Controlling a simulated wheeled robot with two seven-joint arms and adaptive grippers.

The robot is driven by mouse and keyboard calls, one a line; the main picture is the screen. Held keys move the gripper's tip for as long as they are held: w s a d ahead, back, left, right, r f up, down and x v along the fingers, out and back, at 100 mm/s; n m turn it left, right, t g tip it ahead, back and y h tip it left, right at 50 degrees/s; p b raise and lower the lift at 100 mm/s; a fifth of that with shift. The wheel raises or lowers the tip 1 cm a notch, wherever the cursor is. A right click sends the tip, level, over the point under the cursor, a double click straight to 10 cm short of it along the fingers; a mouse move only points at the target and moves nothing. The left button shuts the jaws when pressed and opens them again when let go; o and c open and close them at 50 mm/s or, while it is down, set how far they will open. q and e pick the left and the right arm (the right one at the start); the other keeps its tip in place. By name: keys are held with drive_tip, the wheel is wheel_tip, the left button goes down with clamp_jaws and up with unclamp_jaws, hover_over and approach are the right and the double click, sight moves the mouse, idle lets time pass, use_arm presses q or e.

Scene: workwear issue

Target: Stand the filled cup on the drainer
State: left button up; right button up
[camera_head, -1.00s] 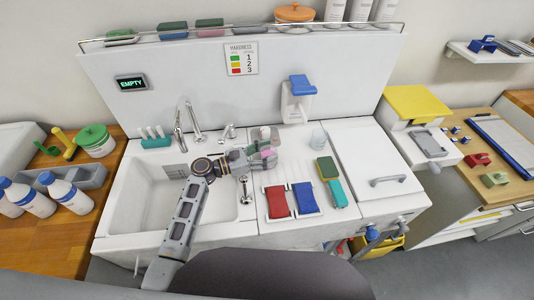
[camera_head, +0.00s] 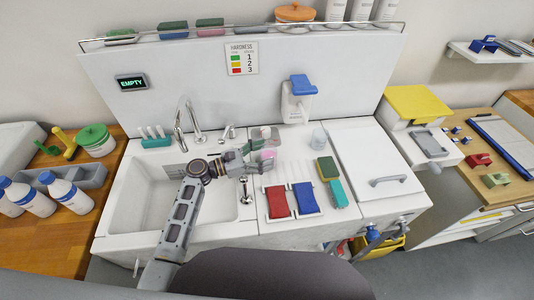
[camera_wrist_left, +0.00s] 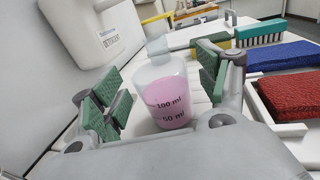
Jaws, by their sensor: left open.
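A clear measuring cup (camera_wrist_left: 168,98) holding pink liquid to about its 100 ml mark stands upright between the fingers of my left gripper (camera_wrist_left: 160,85) in the wrist view. Gaps show between the green finger pads and the cup. In the head view, the cup's pink contents (camera_head: 267,156) show at my left gripper (camera_head: 260,152), over the left part of the white ribbed drainer (camera_head: 290,171). The cup appears to rest on the drainer, but its base is partly hidden. My right gripper is not in view.
An empty clear cup (camera_head: 318,138) stands behind to the right. Red (camera_head: 277,202) and blue (camera_head: 304,197) pads lie in front, with a sponge (camera_head: 327,168) and teal brush (camera_head: 337,192) to their right. The sink (camera_head: 145,198) is left; a detergent dispenser (camera_head: 297,105) hangs behind.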

use_arm(q)
drive_tip(key=b+v, duration=0.1)
drive_tip(key=v, duration=0.9)
drive_tip(key=shift+s+a, duration=0.1)
drive_tip(key=shift+a, duration=0.15)
drive_tip(key=shift+a, duration=0.1)
idle(0.5)
